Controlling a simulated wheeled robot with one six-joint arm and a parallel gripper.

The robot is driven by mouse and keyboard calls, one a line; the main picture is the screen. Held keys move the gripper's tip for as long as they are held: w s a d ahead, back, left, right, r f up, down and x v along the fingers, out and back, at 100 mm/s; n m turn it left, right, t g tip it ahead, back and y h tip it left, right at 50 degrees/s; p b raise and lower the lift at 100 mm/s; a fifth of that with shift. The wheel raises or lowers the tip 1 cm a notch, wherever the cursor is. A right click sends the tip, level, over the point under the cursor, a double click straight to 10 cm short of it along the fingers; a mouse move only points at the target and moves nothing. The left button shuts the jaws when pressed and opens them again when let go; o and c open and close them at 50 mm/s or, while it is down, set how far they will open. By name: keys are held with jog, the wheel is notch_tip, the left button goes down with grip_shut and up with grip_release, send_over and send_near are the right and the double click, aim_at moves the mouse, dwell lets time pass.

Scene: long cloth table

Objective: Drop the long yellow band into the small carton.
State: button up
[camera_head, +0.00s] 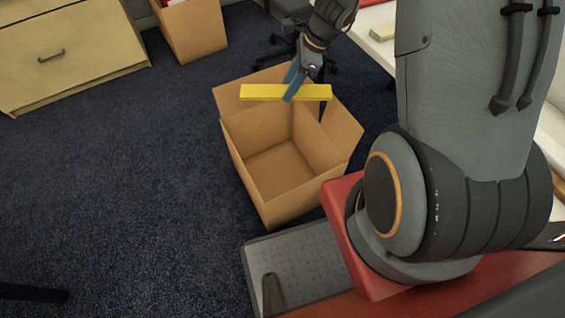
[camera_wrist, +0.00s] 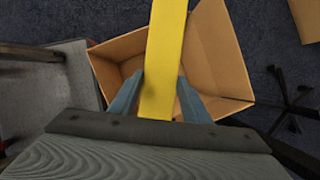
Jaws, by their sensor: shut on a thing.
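The long yellow band (camera_head: 265,92) is a straight, flat bar, held roughly level in the head view. My gripper (camera_head: 292,92) has blue fingers and is shut on the band near its middle. In the wrist view the band (camera_wrist: 165,55) runs up between the fingertips of my gripper (camera_wrist: 160,98). The small carton (camera_head: 247,185) is an open, empty cardboard box standing on the floor with its flaps spread. The band and gripper appear above its far side in the head view. The carton (camera_wrist: 118,50) lies behind the band in the wrist view.
A second cardboard box (camera_head: 192,32) with something red and white inside stands farther back. A wooden drawer cabinet (camera_head: 70,55) is at the upper left. A dark office chair (camera_head: 290,12) stands behind the carton. Dark carpet (camera_head: 120,170) on the left is clear.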

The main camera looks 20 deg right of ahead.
aim_at(300, 90)
jog(key=shift+d+f, duration=0.1)
jog(key=shift+f, duration=0.15)
notch_tip(300, 90, down, 6)
jog(key=b, duration=0.6)
jog(key=shift+r, duration=0.2)
jog(key=o, duration=1.1)
jog(key=shift+o, duration=0.2)
jog(key=p+v, duration=0.2)
jog(key=v, duration=0.6)
